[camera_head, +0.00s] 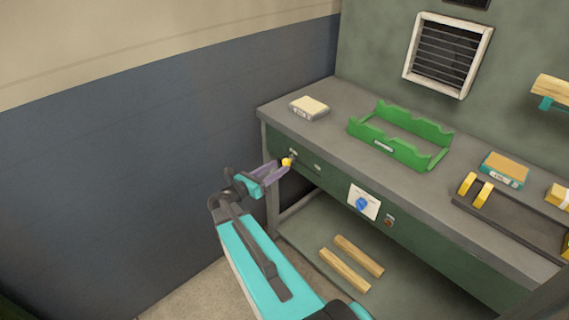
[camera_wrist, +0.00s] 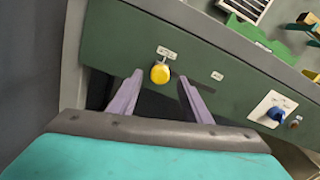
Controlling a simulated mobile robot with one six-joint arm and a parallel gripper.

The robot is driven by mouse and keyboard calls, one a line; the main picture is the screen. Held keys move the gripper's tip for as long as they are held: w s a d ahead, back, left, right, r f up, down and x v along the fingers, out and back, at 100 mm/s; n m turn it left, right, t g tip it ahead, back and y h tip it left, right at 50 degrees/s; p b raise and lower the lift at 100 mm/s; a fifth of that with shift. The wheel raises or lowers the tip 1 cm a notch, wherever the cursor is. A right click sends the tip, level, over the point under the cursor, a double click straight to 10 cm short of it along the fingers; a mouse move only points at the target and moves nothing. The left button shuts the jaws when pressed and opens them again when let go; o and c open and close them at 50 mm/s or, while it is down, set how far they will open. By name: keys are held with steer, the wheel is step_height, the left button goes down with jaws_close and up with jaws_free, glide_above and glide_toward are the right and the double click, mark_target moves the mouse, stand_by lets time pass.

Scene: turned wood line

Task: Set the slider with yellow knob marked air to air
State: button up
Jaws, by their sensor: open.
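The yellow knob (camera_head: 287,162) of the slider sits on the green front panel of the bench, near its left end. In the wrist view the yellow knob (camera_wrist: 160,73) is just below a small white label (camera_wrist: 167,53), whose text is too small to read. A second small label (camera_wrist: 217,76) is to the right along the panel. My gripper (camera_head: 275,172) is at the panel, with its purple fingers open. In the wrist view my gripper (camera_wrist: 158,90) has one finger on each side of the knob, with gaps between; I cannot tell whether either touches it.
A blue knob on a white plate (camera_head: 363,203) and a small round button (camera_head: 389,220) are farther right on the panel. A green rack (camera_head: 428,160) and a small box (camera_head: 309,107) stand on the bench top. The blue-grey wall (camera_head: 120,170) is at the left.

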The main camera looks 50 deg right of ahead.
mark_target(284, 164)
steer(key=shift+s+d+p, duration=0.2)
steer(key=shift+d+p, duration=0.1)
steer(key=shift+d, duration=2.35)
jaws_close()
steer(key=shift+s, duration=0.1)
